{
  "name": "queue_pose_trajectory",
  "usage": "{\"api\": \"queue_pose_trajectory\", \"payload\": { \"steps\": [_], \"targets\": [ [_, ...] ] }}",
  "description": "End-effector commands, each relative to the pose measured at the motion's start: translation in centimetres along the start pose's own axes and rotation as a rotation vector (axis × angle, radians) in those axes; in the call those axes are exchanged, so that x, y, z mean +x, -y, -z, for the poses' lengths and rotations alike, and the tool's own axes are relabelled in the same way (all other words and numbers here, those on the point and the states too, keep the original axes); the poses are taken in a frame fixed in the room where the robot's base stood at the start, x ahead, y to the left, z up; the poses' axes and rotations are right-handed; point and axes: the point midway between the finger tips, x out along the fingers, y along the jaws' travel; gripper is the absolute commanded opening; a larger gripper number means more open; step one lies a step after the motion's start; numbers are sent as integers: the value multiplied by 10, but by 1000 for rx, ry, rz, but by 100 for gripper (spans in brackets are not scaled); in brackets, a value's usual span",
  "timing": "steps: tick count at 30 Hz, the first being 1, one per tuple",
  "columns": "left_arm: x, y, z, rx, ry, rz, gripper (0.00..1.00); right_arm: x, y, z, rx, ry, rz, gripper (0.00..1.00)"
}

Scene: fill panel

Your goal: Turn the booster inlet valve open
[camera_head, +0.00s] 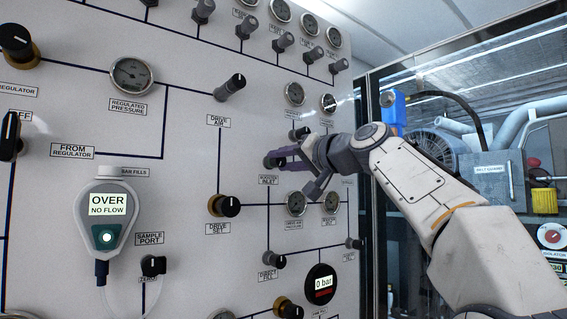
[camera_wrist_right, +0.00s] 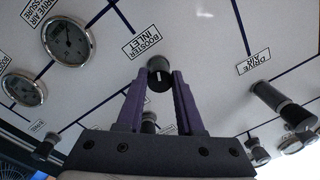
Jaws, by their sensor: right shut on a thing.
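The booster inlet valve is a small black knob with a white mark (camera_wrist_right: 159,76), on the panel beside its BOOSTER INLET label (camera_wrist_right: 143,44). In the head view the label (camera_head: 268,180) shows just below the knob, which is mostly hidden by my gripper. My right gripper (camera_head: 284,160) reaches in from the right. In the right wrist view its purple fingers (camera_wrist_right: 162,80) stand on either side of the knob, shut on it. The knob's exact angle is hard to read. My left gripper is not in view.
Close by on the panel are the drive air valve (camera_head: 231,87), the drive set knob (camera_head: 224,206), the direct fill knob (camera_head: 268,261) and small gauges (camera_head: 296,204). A handheld meter (camera_head: 106,212) reads OVER, NO FLOW. A glazed cabinet (camera_head: 480,110) stands at the right.

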Motion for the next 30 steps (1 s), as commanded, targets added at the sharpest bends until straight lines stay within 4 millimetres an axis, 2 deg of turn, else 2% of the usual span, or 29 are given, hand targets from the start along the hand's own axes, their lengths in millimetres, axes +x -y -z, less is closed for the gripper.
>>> {"api": "queue_pose_trajectory", "payload": {
  "steps": [9, 23, 24, 26, 30],
  "targets": [
    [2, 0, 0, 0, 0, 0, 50, 1, -4, -3, -97, 14, -7, 0],
    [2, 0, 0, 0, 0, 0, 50, 2, -4, -3, -110, 15, -8, 0],
    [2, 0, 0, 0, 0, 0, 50, 2, -4, -3, -110, 15, -8, 40],
    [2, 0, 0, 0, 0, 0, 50, 2, -4, -3, -110, 15, -8, 63],
    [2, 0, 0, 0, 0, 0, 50, 1, -3, -2, -110, 12, -5, 65]
  ]
}}
